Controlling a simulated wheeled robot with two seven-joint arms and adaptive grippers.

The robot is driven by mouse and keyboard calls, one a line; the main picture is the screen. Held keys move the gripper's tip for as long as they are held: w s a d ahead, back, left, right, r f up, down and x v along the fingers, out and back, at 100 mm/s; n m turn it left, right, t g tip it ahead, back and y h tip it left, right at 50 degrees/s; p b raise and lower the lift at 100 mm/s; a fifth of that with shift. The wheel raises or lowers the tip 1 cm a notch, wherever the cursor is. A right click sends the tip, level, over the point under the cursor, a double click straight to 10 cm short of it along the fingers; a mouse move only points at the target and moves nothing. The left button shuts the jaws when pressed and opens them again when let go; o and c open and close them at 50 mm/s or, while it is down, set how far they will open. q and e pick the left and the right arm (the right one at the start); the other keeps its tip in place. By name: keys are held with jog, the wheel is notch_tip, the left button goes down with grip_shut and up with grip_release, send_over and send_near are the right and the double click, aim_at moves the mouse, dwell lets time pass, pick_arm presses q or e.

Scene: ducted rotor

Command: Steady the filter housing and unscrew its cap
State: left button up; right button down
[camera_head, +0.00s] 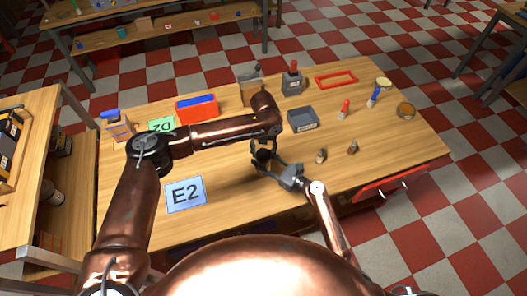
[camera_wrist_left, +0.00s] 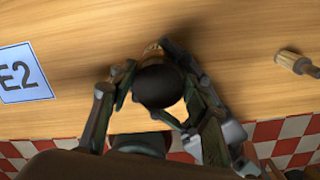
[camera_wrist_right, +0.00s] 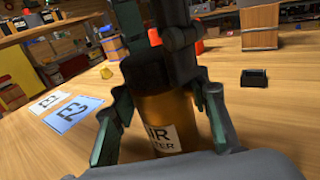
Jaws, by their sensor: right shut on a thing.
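The filter housing (camera_wrist_right: 165,115) is an amber cylinder with a white label, upright on the table in the right wrist view. Its round black cap (camera_wrist_left: 158,86) shows from above in the left wrist view and, small, in the head view (camera_head: 263,155). My right gripper (camera_wrist_right: 160,125) is shut on the housing's body, one finger on each side. My left gripper (camera_wrist_left: 155,90) points down from above with its fingers on either side of the cap. A gap shows beside the cap, so it looks open.
A blue E2 card (camera_head: 186,194) lies left of the housing. A grey bin (camera_head: 302,118) stands behind it. Two small fittings (camera_head: 321,156) (camera_head: 352,148) stand to the right. An orange-red bin (camera_head: 197,110) is at the back left. The front right table has clear room.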

pick_arm(q)
jog(key=c, duration=0.7)
pick_arm(e)
jog(key=shift+r, duration=0.1)
pick_arm(q)
jog(key=n, duration=0.4)
jog(key=shift+s+a+n, duration=0.1)
jog(key=shift+a+n, duration=0.05)
jog(key=shift+n, duration=0.25)
jog(key=n, duration=0.3)
jog(key=shift+a+n, duration=0.1)
jog(key=shift+n, duration=0.3)
jog(key=n, duration=0.5)
jog(key=shift+s+n, duration=0.2)
jog(key=shift+n, duration=0.2)
jog(key=n, duration=0.6)
jog(key=shift+s, duration=0.15)
jog(key=n, duration=0.6)
jog(key=shift+s, duration=0.15)
jog(key=n, duration=0.6)
jog(key=shift+s+d+r+n, duration=0.1)
jog(key=shift+d+n, duration=0.2)
jog(key=n, duration=0.4)
jog(key=shift+d+n, duration=0.1)
jog(key=shift+n, duration=0.2)
jog(key=n, duration=0.5)
jog(key=shift+r+n, duration=0.1)
jog(key=shift+n, duration=0.2)
pick_arm(e)
jog(key=shift+a, duration=0.1)
